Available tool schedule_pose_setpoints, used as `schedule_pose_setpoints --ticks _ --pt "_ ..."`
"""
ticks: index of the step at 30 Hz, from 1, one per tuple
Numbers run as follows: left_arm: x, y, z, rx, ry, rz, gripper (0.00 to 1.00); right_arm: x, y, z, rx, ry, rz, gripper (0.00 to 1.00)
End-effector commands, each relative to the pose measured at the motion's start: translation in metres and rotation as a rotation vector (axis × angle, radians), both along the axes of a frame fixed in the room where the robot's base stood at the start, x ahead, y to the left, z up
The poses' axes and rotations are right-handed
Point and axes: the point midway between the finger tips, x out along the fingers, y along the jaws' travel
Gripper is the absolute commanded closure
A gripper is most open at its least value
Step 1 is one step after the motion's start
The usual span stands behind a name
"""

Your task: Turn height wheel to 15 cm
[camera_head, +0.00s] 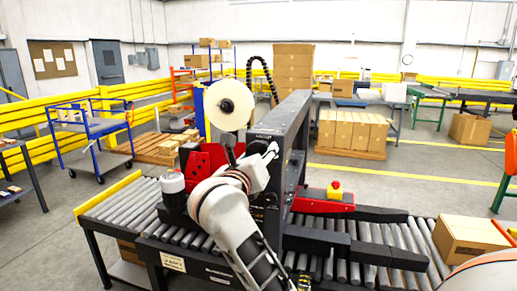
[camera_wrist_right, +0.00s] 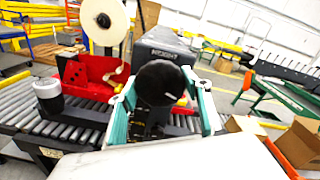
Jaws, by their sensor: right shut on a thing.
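In the head view my right gripper (camera_head: 268,155) is at the near face of the dark machine frame (camera_head: 292,125) above the roller conveyor. There the wheel is mostly hidden by the gripper. I can read no height scale. My left gripper is not in view.
A tape roll (camera_head: 230,104) and a red panel (camera_head: 206,163) are left of the gripper. A red block with a yellow-based button (camera_head: 335,190) sits right of the frame. A cardboard box (camera_head: 468,240) is at the conveyor's right end. Open floor lies behind.

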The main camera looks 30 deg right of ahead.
Motion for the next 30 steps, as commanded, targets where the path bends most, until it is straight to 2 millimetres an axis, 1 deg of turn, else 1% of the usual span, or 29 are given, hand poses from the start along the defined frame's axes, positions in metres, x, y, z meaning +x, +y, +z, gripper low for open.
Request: schedule_pose_setpoints --ticks 4,17,18,19,20,30 --pt "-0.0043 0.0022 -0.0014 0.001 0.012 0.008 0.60 0.0001 0.0003 0.0003 -0.017 0.021 0.000 0.73" --pt "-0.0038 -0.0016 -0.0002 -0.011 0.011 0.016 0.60 0.0001 0.0003 -0.0001 -0.024 0.027 0.001 0.73" --pt "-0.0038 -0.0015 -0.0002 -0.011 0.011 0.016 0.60 0.0001 0.0003 -0.0001 -0.024 0.027 0.000 0.46" --pt "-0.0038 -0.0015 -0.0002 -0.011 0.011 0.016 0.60 0.0001 0.0003 -0.0001 -0.023 0.026 0.001 0.39" --pt "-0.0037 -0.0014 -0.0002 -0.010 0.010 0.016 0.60 0.0001 0.0003 -0.0001 -0.023 0.026 0.001 0.34" --pt "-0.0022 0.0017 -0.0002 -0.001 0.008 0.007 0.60 -0.0006 0.0012 0.0000 -0.023 0.025 0.001 0.34"
